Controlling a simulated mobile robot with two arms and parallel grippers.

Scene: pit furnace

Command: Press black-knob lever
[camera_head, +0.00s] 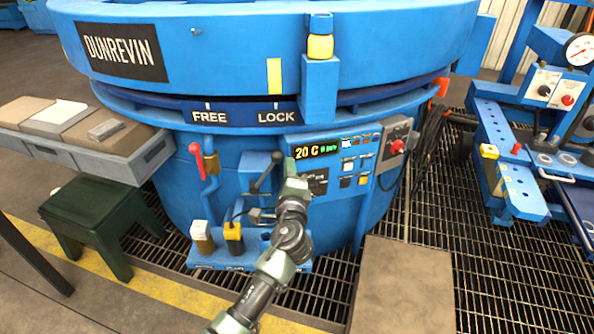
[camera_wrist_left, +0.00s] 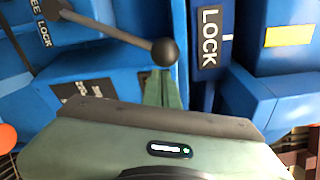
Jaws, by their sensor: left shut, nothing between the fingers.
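The black-knob lever (camera_head: 267,172) sits on the front of the blue furnace, left of the display panel, tilted with its knob up and to the right. In the left wrist view its round black knob (camera_wrist_left: 165,52) ends a dark grey rod that slants in from the upper left. My left gripper (camera_head: 290,167) is shut and empty, just right of the knob in the head view. In the left wrist view the closed green fingertips (camera_wrist_left: 163,74) are right by the knob; I cannot tell whether they touch it. My right gripper is not in view.
A red-knob lever (camera_head: 197,150) stands to the left. The control panel (camera_head: 345,163) with a lit display and buttons is to the right. Below are white and yellow-topped blocks (camera_head: 233,232). A green stool (camera_head: 100,215) and grey bench (camera_head: 130,150) stand at left.

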